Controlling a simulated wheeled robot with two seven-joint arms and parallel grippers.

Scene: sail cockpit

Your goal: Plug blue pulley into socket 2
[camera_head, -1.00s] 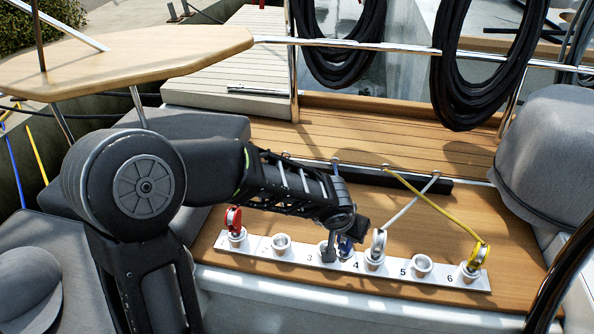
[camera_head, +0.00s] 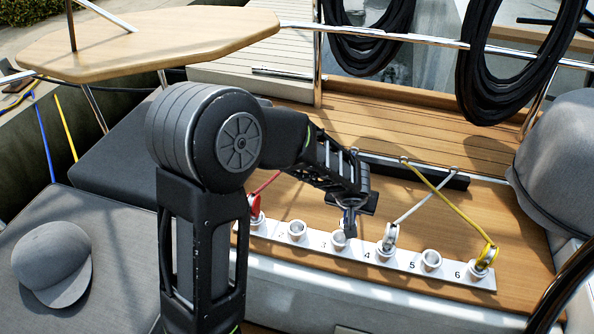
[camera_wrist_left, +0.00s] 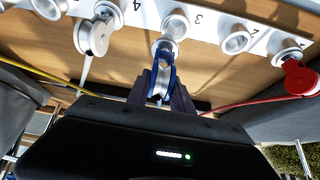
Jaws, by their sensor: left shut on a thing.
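The blue pulley (camera_wrist_left: 162,77) is held between the fingers of my left gripper (camera_wrist_left: 160,92). In the head view the gripper (camera_head: 348,222) is at socket 3, and the pulley is mostly hidden. In the wrist view the pulley's metal end is close to the mouth of socket 3 (camera_wrist_left: 174,24); I cannot tell whether it is inside or just apart. Socket 2 (camera_head: 297,230) is empty, left of socket 3; it also shows in the wrist view (camera_wrist_left: 236,39). My right gripper is not in view.
A red pulley (camera_head: 254,205) stands in socket 1, a white pulley (camera_head: 390,235) in socket 4 and a yellow-line pulley (camera_head: 487,256) in socket 6. Socket 5 (camera_head: 431,260) is empty. Lines run back from the pulleys. A cap (camera_head: 52,265) lies on the left cushion.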

